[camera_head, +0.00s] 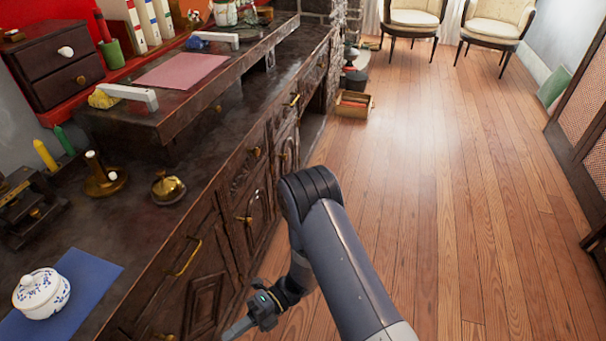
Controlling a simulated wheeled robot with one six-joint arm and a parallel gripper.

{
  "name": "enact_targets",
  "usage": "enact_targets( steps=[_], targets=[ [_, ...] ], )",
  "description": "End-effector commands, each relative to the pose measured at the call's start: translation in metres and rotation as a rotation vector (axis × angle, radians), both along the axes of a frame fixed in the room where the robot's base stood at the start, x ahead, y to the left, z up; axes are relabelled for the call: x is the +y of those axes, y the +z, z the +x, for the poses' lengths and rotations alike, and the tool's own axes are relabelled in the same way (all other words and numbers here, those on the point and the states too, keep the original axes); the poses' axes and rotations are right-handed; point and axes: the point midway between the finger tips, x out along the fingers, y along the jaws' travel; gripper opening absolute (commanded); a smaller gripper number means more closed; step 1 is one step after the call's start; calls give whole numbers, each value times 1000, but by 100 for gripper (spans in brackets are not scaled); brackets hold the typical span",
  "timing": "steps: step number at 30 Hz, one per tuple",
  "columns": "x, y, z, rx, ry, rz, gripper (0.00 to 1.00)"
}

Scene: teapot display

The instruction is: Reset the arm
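My arm (335,250) rises from the bottom of the head view and bends at a dark joint. Its forearm drops down and to the left to my gripper (236,330), which is low in front of the cabinet doors, near the bottom edge. The gripper is small and seen partly side-on, cut by the picture's lower edge. I cannot tell whether its fingers are open or shut. No object shows in it.
A dark cabinet (205,215) fills the left. On it are a blue-and-white lidded pot (42,294) on a blue mat (96,272), a brass bell-like piece (167,187) and a candle holder (104,182). The wooden floor (450,180) is clear to the right.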

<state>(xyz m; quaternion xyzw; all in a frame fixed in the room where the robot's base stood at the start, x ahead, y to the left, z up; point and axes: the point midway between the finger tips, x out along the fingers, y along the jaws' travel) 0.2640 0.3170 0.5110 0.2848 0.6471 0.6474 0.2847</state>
Motion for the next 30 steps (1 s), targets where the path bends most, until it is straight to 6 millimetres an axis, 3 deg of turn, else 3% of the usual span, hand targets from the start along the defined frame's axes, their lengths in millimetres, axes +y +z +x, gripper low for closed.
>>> enact_targets(
  steps=[6, 18, 30],
  targets=[
    [-31, 1, 29, 0, -4, 0, 0],
    [-10, 13, -8, -250, 139, -172, 0],
    [-3, 25, -30, -533, 269, -299, 0]
  ],
)
